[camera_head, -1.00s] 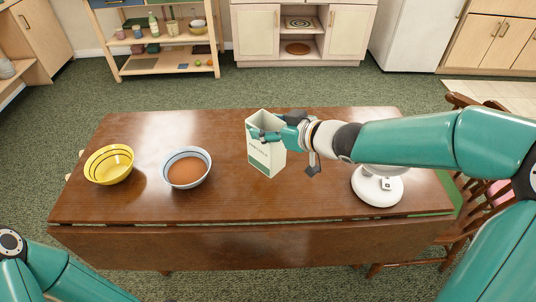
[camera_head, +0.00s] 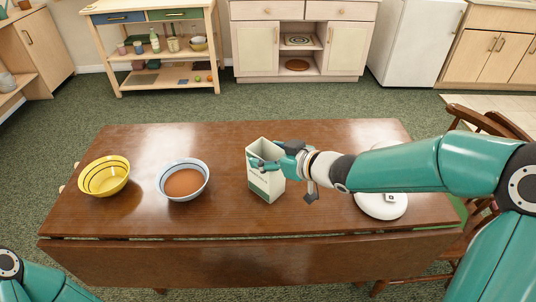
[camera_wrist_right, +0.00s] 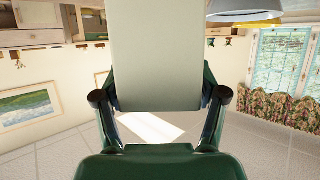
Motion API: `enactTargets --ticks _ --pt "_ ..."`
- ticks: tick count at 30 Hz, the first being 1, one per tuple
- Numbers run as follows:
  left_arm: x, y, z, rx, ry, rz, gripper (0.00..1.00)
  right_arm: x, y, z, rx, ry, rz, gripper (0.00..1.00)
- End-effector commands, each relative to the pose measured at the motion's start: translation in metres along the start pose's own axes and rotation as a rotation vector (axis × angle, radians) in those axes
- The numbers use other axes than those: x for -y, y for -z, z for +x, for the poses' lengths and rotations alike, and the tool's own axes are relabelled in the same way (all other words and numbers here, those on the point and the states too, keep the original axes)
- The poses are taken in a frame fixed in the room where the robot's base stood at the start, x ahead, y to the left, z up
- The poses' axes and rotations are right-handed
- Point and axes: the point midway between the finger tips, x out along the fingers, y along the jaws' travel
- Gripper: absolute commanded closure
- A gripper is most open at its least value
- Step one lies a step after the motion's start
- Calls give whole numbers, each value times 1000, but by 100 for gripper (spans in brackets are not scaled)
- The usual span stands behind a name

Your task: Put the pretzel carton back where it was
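The pretzel carton (camera_head: 267,187) is a tall, pale box with a green lower part and an open top. It is upright over the middle of the brown table (camera_head: 330,215). My right gripper (camera_head: 264,163) is shut on its upper part, coming from the right. In the right wrist view the carton's plain pale side (camera_wrist_right: 155,45) fills the space between the two fingers. I cannot tell whether its bottom touches the table. My left arm shows only at the lower left corner; its gripper is out of the picture.
A blue-rimmed bowl with brown contents (camera_head: 183,182) and a yellow bowl (camera_head: 104,177) stand left of the carton. A white round object (camera_head: 381,207) is at the right, partly behind my arm. Shelves (camera_head: 150,55) and a cabinet (camera_head: 335,45) stand beyond the table.

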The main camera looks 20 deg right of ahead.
Motion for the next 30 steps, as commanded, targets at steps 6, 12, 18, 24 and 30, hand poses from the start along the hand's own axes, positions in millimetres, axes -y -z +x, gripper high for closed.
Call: enactTargets --ticks 6,12,18,24,30 --pt "0 0 0 0 0 0 60 0 0 0 0 0 0 13" --pt "-1 0 -2 0 0 0 60 0 2 -1 0 0 0 13" --pt "-3 0 -7 0 0 0 60 -1 4 -20 0 -3 0 13" --pt "-7 0 -19 0 0 0 60 -2 5 -60 -1 -5 1 13" --pt "-11 0 -31 0 0 0 60 -1 5 -98 0 -5 0 13"
